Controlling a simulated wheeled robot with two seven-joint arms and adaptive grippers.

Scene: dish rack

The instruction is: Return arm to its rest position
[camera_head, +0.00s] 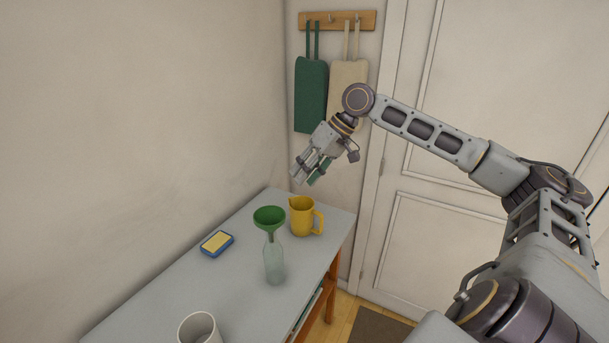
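My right arm reaches in from the right. Its gripper (308,174) hangs in the air above and behind the far end of the table, pointing down and left. Its fingers look apart, with a green patch on or by the right-hand finger; I see no object clearly held. A green funnel (269,216) sits upright in the mouth of a clear bottle (274,262) on the table, below the gripper and apart from it. My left gripper is not in view.
The grey table (205,287) holds a yellow jug (302,217), a blue-and-yellow sponge (217,243) and a white cup (197,329). Behind hang a green apron (311,92) and a beige apron (347,77) on a wooden rail (337,20). A white door (495,60) stands at right.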

